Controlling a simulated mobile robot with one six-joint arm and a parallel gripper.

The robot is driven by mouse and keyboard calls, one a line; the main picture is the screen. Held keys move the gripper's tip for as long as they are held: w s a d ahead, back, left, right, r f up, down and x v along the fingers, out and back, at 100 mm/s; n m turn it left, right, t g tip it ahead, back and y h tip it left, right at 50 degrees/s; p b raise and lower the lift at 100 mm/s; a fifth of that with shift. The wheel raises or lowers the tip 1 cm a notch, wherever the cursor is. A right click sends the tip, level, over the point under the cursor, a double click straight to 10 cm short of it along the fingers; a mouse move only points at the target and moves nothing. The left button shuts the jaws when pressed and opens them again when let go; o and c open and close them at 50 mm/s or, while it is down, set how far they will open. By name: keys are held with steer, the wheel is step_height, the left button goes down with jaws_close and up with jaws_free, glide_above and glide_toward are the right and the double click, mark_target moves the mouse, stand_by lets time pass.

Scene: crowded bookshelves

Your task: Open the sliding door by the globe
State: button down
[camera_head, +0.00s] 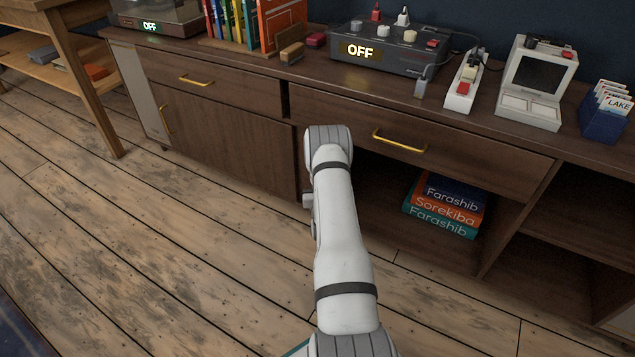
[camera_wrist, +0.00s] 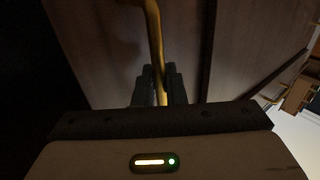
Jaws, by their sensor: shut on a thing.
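A brown door panel (camera_head: 225,140) fronts the low cabinet's left lower bay. It has an upright gold handle (camera_head: 165,121) near its left edge. In the wrist view my gripper (camera_wrist: 160,92) is shut on a gold bar handle (camera_wrist: 154,38) that stands out from a brown panel (camera_wrist: 110,50). In the head view my arm hides the gripper and the held handle, so I cannot tell which panel it belongs to. No globe shows in either view.
The open bay right of my arm holds stacked books (camera_head: 442,207). Above it is a drawer with a gold handle (camera_head: 400,141); another drawer (camera_head: 205,83) is at left. A control box (camera_head: 385,50) and small computer (camera_head: 535,82) stand on top. The wooden floor (camera_head: 150,240) is clear.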

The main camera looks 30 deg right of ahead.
steer(key=shift+f, duration=0.1)
steer(key=c, duration=1.7)
jaws_free()
steer(key=shift+o, duration=0.3)
steer(key=p+v, duration=0.2)
steer(key=v, duration=0.5)
steer(key=shift+s+a+p, duration=0.2)
steer(key=shift+s+p, duration=0.1)
steer(key=shift+p, duration=0.05)
steer(key=shift+w, duration=0.1)
